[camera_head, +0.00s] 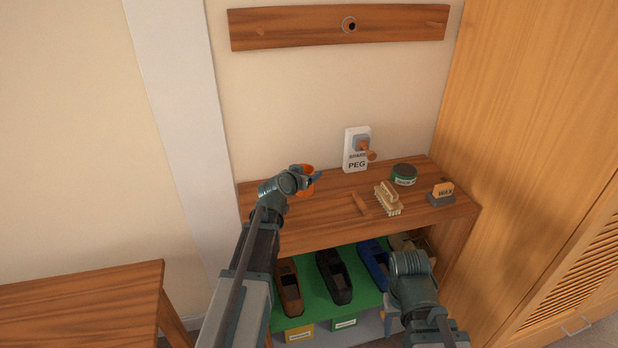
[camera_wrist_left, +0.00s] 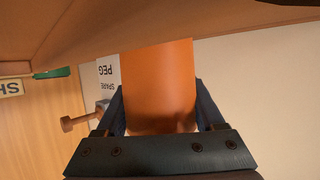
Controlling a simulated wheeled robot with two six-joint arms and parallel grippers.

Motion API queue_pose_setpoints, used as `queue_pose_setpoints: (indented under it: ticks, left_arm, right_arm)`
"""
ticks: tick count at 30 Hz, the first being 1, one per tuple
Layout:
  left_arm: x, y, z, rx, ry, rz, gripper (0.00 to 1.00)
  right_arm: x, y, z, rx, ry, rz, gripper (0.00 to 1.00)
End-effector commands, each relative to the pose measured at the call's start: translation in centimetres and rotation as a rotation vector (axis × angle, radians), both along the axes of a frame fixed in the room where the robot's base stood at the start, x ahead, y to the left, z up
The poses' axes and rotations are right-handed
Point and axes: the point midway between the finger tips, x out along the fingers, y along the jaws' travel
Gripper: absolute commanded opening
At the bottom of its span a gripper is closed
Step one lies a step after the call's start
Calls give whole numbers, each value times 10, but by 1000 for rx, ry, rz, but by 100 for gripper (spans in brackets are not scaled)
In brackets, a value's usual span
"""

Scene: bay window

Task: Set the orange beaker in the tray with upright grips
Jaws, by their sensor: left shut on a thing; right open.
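My left gripper (camera_head: 310,182) is shut on the orange beaker (camera_head: 305,169), above the left end of the wooden bench top. In the left wrist view the beaker (camera_wrist_left: 158,82) stands between the two dark fingers, its far end cut off by a brown wooden surface in front. My right gripper (camera_head: 411,264) is low in front of the shelf under the bench top; its fingers are mostly hidden by its own wrist. I cannot make out a tray with upright grips in either view.
On the bench top (camera_head: 330,212) are a small wooden piece (camera_head: 360,204), a brush (camera_head: 387,199), a round green tin (camera_head: 404,174), a wax block (camera_head: 442,191) and a spare peg card (camera_head: 352,150). Shoes sit on the green shelf (camera_head: 310,300). A wooden cabinet (camera_head: 540,150) bounds the right.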

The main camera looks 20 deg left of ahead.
Motion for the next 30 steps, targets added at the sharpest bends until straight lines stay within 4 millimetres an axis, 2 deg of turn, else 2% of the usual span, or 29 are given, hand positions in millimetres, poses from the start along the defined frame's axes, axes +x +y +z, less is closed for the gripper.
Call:
queue_pose_setpoints:
  ticks: [8,9,13,23,30]
  left_arm:
    - [0,0,-4,0,0,0,16]
    - [0,0,-2,0,0,0,77]
    - [0,0,-2,0,0,0,100]
    - [-1,0,5,0,0,0,100]
    - [-47,2,23,-1,1,2,100]
  right_arm:
    - [0,0,-4,0,0,0,50]
    - [0,0,-2,0,0,0,50]
    - [0,0,-2,0,0,0,50]
    - [0,0,5,0,0,0,50]
    - [0,0,23,0,0,0,50]
